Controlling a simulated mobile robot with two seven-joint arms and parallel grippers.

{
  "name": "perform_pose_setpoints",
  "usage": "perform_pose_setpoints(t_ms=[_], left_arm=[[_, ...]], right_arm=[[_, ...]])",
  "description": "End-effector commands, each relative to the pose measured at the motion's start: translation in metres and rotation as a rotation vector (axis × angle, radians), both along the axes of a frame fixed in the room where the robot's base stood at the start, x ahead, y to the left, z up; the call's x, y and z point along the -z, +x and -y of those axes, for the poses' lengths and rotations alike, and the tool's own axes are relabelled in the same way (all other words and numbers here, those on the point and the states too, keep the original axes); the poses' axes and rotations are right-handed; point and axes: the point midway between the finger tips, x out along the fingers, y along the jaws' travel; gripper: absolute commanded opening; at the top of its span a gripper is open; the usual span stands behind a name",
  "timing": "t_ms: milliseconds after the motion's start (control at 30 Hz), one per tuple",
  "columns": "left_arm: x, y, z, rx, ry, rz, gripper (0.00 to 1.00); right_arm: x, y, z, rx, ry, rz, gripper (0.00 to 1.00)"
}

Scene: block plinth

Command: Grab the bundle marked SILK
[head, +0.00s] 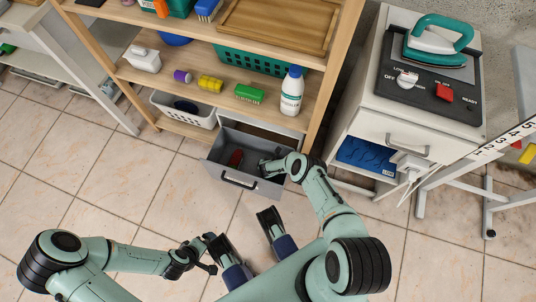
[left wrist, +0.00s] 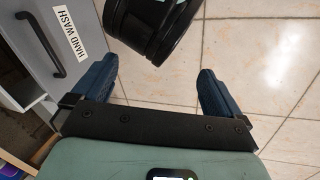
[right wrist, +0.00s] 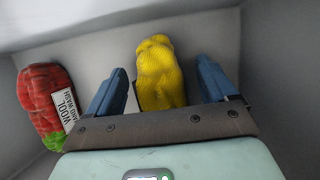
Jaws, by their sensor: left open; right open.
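A yellow knitted bundle (right wrist: 160,75) lies in the open grey drawer (head: 222,178), between the fingers of my right gripper (right wrist: 162,67). The fingers are open, one on each side, with gaps showing. A white tag edge shows by the left finger; no writing on it is readable. A red bundle with a green end (right wrist: 38,100) lies to the left, tagged WOOL HAND WASH; it also shows in the head view (head: 236,157). My right gripper also reaches into the drawer in the head view (head: 268,166). My left gripper (head: 240,230) is open and empty, outside the drawer.
The drawer front carries a HAND WASH label (left wrist: 79,34) and a black handle (left wrist: 42,42). A white cabinet (head: 383,125) with an iron (head: 437,42) stands right. Tiled floor is clear at left.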

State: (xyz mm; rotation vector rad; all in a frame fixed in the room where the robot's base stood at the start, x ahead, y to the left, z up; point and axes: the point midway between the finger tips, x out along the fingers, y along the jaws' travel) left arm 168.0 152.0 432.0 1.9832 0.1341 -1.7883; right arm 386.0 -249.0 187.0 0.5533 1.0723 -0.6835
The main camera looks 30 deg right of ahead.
Motion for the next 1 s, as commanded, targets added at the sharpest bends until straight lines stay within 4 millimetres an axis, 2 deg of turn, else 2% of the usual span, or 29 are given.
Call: perform_pose_setpoints(t_ms=[33,200,467,567,1000], left_arm=[[0.000,0.000,0.000,0.000,0.000,-0.001,1.00],[0.000,-0.001,0.000,0.001,-0.001,-0.002,1.00],[-0.001,-0.001,0.001,0.001,-0.001,-0.004,1.00],[-0.005,-0.006,0.003,0.006,-0.007,-0.014,1.00],[-0.056,-0.063,0.029,0.070,-0.080,-0.172,1.00]], right_arm=[[0.000,0.000,0.000,0.000,0.000,0.000,0.79],[0.000,0.000,0.000,0.000,0.000,0.000,0.24],[-0.001,0.000,0.000,-0.001,-0.001,0.000,0.24],[-0.008,0.001,0.000,-0.002,-0.001,0.002,0.24],[-0.087,0.002,0.000,-0.002,-0.002,0.003,0.24]])
